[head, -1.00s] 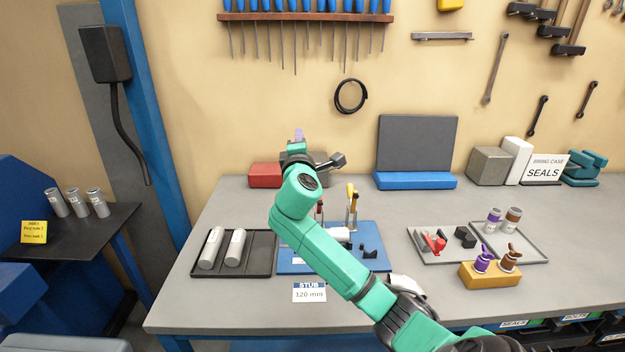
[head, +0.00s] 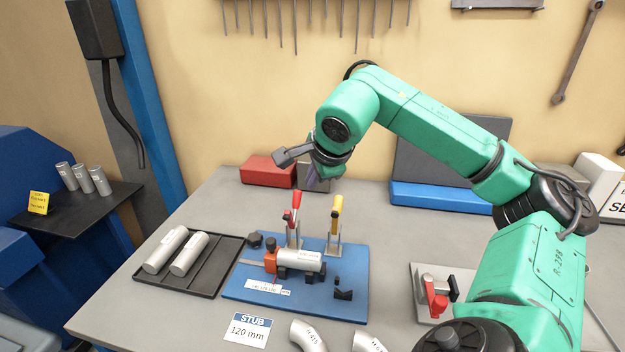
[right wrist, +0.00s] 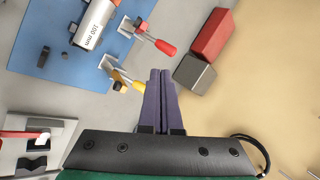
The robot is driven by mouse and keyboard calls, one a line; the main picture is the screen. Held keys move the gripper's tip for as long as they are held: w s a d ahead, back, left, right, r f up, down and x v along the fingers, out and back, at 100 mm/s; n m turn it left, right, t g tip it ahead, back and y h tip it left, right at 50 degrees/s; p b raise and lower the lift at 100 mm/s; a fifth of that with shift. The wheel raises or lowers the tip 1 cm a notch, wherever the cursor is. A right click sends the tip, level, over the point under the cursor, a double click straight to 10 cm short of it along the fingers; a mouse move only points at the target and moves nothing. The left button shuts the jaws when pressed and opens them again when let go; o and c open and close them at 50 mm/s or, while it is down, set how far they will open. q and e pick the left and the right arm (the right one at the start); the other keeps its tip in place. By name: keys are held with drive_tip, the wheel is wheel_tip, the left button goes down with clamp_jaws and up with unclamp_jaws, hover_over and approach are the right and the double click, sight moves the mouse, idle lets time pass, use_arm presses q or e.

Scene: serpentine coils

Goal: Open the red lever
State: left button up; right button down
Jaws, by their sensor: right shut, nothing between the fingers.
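The red lever (head: 296,201) stands near upright on a metal bracket on the blue board (head: 352,300). It also shows in the right wrist view (right wrist: 164,46), above the fingertips. A yellow-handled lever (head: 337,206) stands to its right; in the right wrist view it (right wrist: 124,78) lies just left of my fingers. A grey tube (head: 300,260) rests on black supports in front, with an orange block (head: 271,261) at its left end. My right gripper (head: 318,184) is above and behind the levers, shut and empty, its purple fingers (right wrist: 161,72) together, apart from both levers. My left gripper is not in view.
A red box (head: 268,170) and a grey box behind the board are close to my right gripper. A black tray (head: 212,278) with two tubes lies left. My right arm covers much of the right side.

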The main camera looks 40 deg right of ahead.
sight(298, 197)
drive_tip(key=p+x, duration=0.1)
drive_tip(key=x, duration=0.2)
drive_tip(key=p+x, duration=0.1)
drive_tip(key=x, duration=0.3)
drive_tip(key=w+p+x, duration=0.1)
drive_tip(key=x, duration=0.3)
drive_tip(key=shift+d+r+p, duration=0.15)
drive_tip(key=shift+r+p, duration=0.25)
drive_tip(key=shift+r, duration=0.05)
drive_tip(key=shift+w+f, duration=0.15)
drive_tip(key=shift+w, duration=0.05)
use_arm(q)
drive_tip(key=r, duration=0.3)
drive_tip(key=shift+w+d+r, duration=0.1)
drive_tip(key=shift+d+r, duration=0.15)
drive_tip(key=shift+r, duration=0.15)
use_arm(e)
drive_tip(key=shift+s+d, duration=0.1)
